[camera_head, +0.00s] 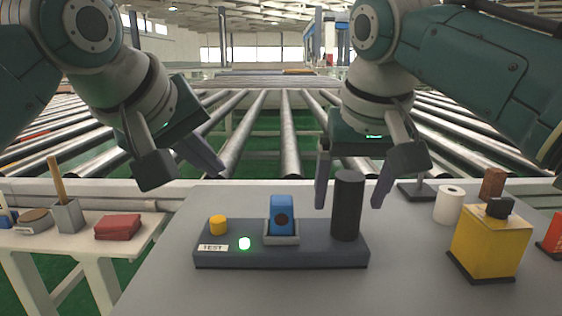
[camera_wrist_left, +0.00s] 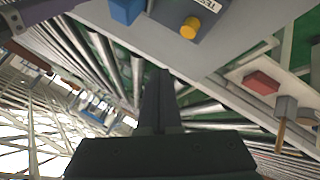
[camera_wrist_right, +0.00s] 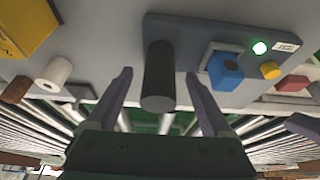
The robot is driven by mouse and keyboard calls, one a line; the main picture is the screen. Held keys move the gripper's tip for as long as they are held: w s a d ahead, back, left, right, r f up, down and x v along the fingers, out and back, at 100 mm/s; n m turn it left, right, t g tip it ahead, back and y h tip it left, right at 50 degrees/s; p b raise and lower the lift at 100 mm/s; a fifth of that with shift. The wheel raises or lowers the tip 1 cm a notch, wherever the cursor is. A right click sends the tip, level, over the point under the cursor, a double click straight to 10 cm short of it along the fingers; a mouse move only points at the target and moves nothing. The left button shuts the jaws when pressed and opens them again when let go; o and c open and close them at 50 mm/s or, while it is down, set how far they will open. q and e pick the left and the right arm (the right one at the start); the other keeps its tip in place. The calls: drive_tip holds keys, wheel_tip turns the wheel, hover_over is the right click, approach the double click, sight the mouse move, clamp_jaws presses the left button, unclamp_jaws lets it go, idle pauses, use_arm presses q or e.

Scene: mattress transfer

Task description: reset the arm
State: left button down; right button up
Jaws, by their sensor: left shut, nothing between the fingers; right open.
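My left gripper (camera_head: 221,174) is shut and empty, over the rollers behind the grey table. Its closed fingers also show in the left wrist view (camera_wrist_left: 158,76). My right gripper (camera_head: 349,204) is open. A black cylinder (camera_head: 347,190) stands upright on the right end of the dark test base (camera_head: 320,257). In the right wrist view the cylinder (camera_wrist_right: 158,72) appears between the two spread fingers (camera_wrist_right: 159,74), with visible gaps on both sides. In the head view the fingers appear at either side of and behind its upper part.
The test base also holds a blue block (camera_head: 282,209) in a cradle, a yellow button (camera_head: 218,225) and a lit green lamp (camera_head: 244,243). A yellow container (camera_head: 487,243) and white roll (camera_head: 449,204) stand right. A side table (camera_head: 75,243) is left; roller conveyors (camera_head: 289,135) lie behind.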

drive_tip(key=v, duration=0.9)
drive_tip(key=s+d+n+y+p, duration=0.1)
drive_tip(key=s+d+p, duration=0.1)
drive_tip(key=s+p, duration=0.7)
drive_tip(key=s+d+p, duration=0.3)
drive_tip(key=s+p, duration=0.4)
drive_tip(key=p, duration=0.3)
use_arm(q)
drive_tip(key=s+a+r+m+g+y+p, duration=0.1)
drive_tip(key=s+a+r+m+g+p, duration=0.2)
drive_tip(key=s, duration=0.8)
drive_tip(key=s+a+r+m+y+p, duration=0.15)
drive_tip(key=s+a+r+p, duration=0.35)
drive_tip(key=s, duration=0.6)
drive_tip(key=s+a+r+m+g+p, duration=0.1)
drive_tip(key=s+r+m+g+p, duration=0.3)
drive_tip(key=s, duration=0.6)
use_arm(e)
drive_tip(key=s+d+r+n+b, duration=0.15)
drive_tip(key=s+d+r, duration=0.25)
drive_tip(key=s+r, duration=0.7)
use_arm(q)
wheel_tip(320, 180, up, 38)
drive_tip(key=n+t+p, duration=0.1)
drive_tip(key=t+p, duration=0.1)
drive_tip(key=p, duration=3.4)
use_arm(e)
wheel_tip(320, 180, up, 35)
drive_tip(key=s, duration=0.1)
drive_tip(key=shift+g+h, duration=0.4)
